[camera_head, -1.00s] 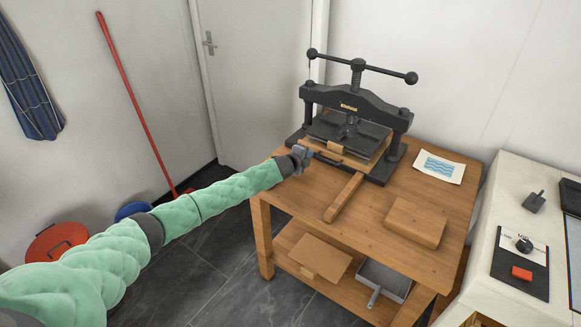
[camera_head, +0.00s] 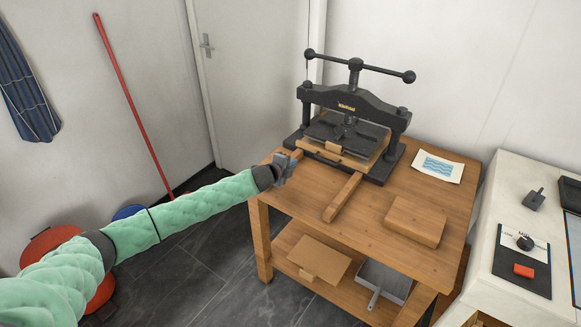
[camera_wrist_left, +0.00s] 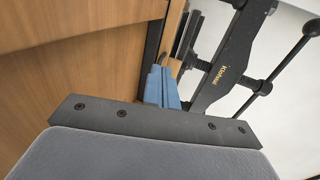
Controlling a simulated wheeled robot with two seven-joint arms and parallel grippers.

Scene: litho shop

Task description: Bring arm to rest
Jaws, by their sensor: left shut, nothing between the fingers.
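My left arm comes in from the left in a green padded sleeve. Its grey gripper (camera_head: 284,168) is at the left edge of the wooden table (camera_head: 395,232), in front of the press. In the left wrist view the fingers (camera_wrist_left: 162,88) are together with nothing between them. The black screw press (camera_head: 348,112) stands at the back of the table, with a wooden board and a dark plate in its bed. The gripper looks apart from the press. My right gripper is not in view.
A wooden bar (camera_head: 343,197), a wooden block (camera_head: 415,221) and a blue-wave print (camera_head: 438,166) lie on the tabletop. A board (camera_head: 312,258) and a grey dustpan (camera_head: 383,281) are on the lower shelf. A white counter (camera_head: 476,257) stands right. A red-handled broom (camera_head: 133,105) leans left.

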